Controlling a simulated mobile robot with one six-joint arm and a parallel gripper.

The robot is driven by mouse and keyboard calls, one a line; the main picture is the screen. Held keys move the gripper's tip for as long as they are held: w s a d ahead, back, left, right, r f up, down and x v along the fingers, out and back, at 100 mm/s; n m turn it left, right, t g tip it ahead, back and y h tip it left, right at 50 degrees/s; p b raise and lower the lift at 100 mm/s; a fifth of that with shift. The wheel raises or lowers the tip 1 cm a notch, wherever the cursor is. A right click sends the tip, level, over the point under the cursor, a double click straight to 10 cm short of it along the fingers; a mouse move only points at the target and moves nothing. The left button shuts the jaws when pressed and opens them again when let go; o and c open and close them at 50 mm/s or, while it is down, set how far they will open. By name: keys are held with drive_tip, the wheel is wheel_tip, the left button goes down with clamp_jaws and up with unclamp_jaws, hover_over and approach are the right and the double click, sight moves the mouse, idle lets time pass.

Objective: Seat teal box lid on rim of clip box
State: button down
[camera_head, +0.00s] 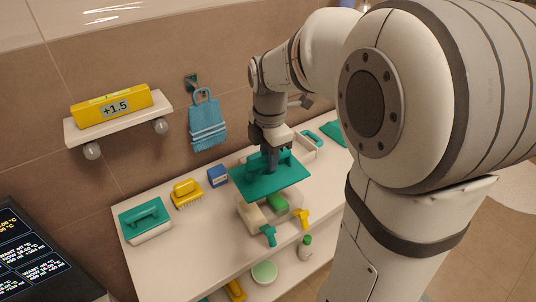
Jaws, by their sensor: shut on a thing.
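My gripper (271,164) is shut on the teal lid (290,183), a flat plate with raised handle parts, and holds it roughly level over the white counter. The near edge of the lid hides part of what lies beneath. I cannot make out for certain which container is the clip box. A white open-topped box (313,143) stands behind and to the right of the lid. A closed white box with a teal lid (148,219) sits at the left end of the counter.
A blue towel (207,125) hangs behind. A lower shelf holds a bottle (305,248).

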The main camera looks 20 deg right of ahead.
sight(269, 172)
drive_tip(key=shift+f+b, duration=2.05)
drive_tip(key=shift+f, duration=0.85)
drive_tip(key=shift+f+b, duration=0.9)
drive_tip(key=shift+f, duration=0.6)
drive_tip(key=c, duration=1.2)
unclamp_jaws()
drive_tip(key=shift+o, duration=0.2)
drive_tip(key=shift+r, duration=0.2)
wheel_tip(269, 172, up, 8)
drive_tip(key=shift+f, duration=0.2)
drive_tip(key=shift+s, duration=0.1)
